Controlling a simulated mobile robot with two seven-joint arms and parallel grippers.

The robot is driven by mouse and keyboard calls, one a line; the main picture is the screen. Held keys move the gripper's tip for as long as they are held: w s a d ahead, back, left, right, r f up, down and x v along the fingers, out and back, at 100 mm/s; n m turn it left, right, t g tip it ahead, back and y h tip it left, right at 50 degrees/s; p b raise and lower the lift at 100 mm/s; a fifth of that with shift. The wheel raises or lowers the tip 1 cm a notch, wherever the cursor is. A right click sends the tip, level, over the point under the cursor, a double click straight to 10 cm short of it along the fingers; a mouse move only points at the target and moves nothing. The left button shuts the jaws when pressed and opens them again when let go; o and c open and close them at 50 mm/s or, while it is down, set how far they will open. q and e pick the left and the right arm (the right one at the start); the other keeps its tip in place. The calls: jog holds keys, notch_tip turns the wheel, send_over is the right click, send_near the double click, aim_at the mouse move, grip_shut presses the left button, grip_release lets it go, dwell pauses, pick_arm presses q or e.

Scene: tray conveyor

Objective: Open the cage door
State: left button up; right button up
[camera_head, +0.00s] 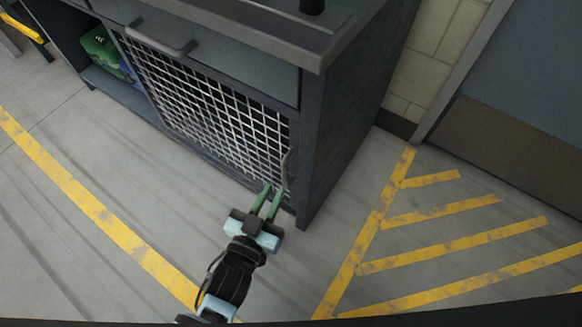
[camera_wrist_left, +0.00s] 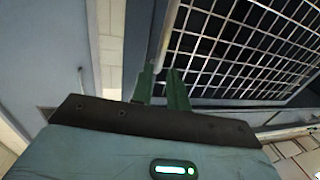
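The cage door (camera_head: 215,110) is a light metal mesh panel in the front of a dark grey cabinet, and it looks shut. Its upright bar handle (camera_head: 287,168) is at the door's right edge. In the left wrist view the handle (camera_wrist_left: 170,35) runs down toward my fingertips, with the mesh (camera_wrist_left: 255,45) to its right. My left gripper (camera_head: 272,187) is at the handle's lower end, its two green fingers apart. In the left wrist view the handle's lower end lines up with the gap between the fingers (camera_wrist_left: 160,80); contact cannot be told. My right gripper is not in view.
A drawer with a bar handle (camera_head: 161,40) is above the mesh. A green container (camera_head: 101,45) sits on an open shelf at the left. A grey-blue wall door (camera_head: 530,75) is at the right. The floor in front, with yellow stripes (camera_head: 100,212), is clear.

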aim_at(283, 171)
pick_arm(q)
jog(key=shift+w, duration=0.15)
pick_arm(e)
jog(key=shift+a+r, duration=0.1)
